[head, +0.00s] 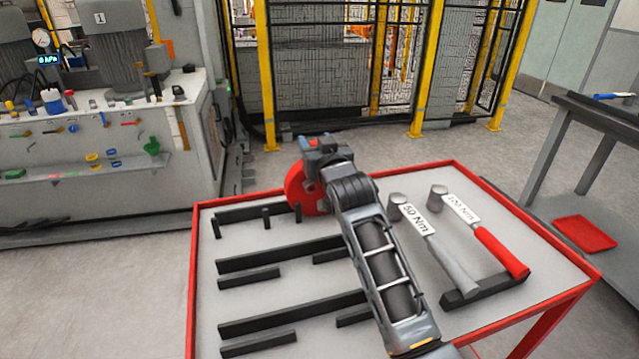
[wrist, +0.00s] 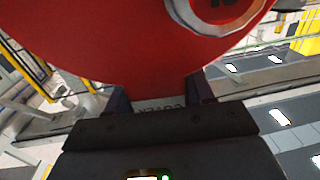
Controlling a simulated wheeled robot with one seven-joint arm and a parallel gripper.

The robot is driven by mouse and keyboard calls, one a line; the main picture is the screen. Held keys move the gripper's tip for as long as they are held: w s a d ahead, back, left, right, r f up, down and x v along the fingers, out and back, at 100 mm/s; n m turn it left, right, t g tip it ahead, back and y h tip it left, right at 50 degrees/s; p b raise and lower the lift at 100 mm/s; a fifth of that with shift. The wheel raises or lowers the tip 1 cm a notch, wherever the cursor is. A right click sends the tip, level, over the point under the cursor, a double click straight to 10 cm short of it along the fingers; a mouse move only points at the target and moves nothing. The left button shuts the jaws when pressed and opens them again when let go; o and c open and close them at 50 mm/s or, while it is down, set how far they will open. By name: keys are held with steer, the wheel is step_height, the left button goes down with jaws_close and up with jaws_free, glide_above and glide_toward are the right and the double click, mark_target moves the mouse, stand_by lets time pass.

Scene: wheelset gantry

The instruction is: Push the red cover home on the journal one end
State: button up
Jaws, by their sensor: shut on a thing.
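The red cover (head: 296,190) is a round red disc at the far edge of the red-rimmed table, partly hidden behind my gripper and wrist. In the wrist view the red cover (wrist: 130,45) fills the upper part, with a grey ring and dark centre at its upper right. My gripper (wrist: 160,103) is shut on a grey tab of the cover marked with lettering that seems to read "COVER". In the head view my gripper (head: 318,160) holds the cover upright above the table. The journal and its end are not seen in either view.
The table (head: 232,305) carries black holder bars (head: 262,262) and two torque wrenches, 50 Nm (head: 430,240) and 100 Nm (head: 485,235). A machine bench (head: 100,140) stands at left. Yellow-posted fencing (head: 330,70) stands behind.

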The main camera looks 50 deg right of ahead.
jaws_close()
steer(key=shift+r, duration=0.15)
stand_by(0.4)
